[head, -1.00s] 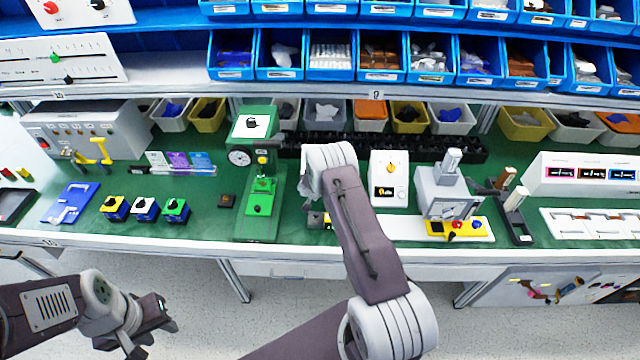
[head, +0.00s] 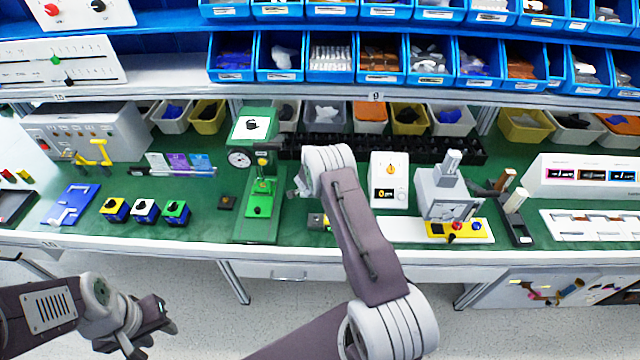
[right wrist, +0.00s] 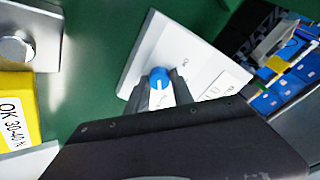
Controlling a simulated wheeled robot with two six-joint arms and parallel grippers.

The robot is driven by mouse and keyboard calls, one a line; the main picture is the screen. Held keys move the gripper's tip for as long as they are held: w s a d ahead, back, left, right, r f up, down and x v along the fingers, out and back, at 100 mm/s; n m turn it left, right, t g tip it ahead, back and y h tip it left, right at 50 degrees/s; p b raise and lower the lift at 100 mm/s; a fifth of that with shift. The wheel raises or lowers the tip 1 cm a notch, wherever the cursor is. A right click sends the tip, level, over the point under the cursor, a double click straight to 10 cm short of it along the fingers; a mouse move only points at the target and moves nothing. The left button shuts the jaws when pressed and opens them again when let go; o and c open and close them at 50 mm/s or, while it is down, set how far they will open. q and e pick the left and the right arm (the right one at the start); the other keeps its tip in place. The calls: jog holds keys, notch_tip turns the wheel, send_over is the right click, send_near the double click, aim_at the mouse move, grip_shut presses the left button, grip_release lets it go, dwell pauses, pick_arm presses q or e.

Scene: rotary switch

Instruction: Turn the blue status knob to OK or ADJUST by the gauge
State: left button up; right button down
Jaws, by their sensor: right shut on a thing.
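The blue status knob (right wrist: 159,76) sits on a pale plate (right wrist: 150,38) in the right wrist view. My right gripper (right wrist: 161,88) has a dark finger on each side of the knob and is shut on it. The plate carries small printed labels, but the knob's pointing direction is not clear. A yellow block (right wrist: 12,105) at the left edge reads "OK 30-40 %". In the head view my right arm (head: 355,225) hides the knob and the fingertips. My left gripper (head: 150,325) hangs in front of the bench at lower left; its jaw opening is unclear.
A green stand with a round dial (head: 240,159) is just left of my right arm. A white box with an orange knob (head: 390,170) stands to its right. Several switch boxes (head: 145,210) sit further left. Bins line the back; the green bench front at left is partly clear.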

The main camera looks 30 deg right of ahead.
dwell(0.4)
jog(key=c, duration=1.4)
grip_release()
jog(key=shift+s+a+r, duration=0.1)
jog(key=b+v, duration=0.1)
jog(key=v, duration=0.8)
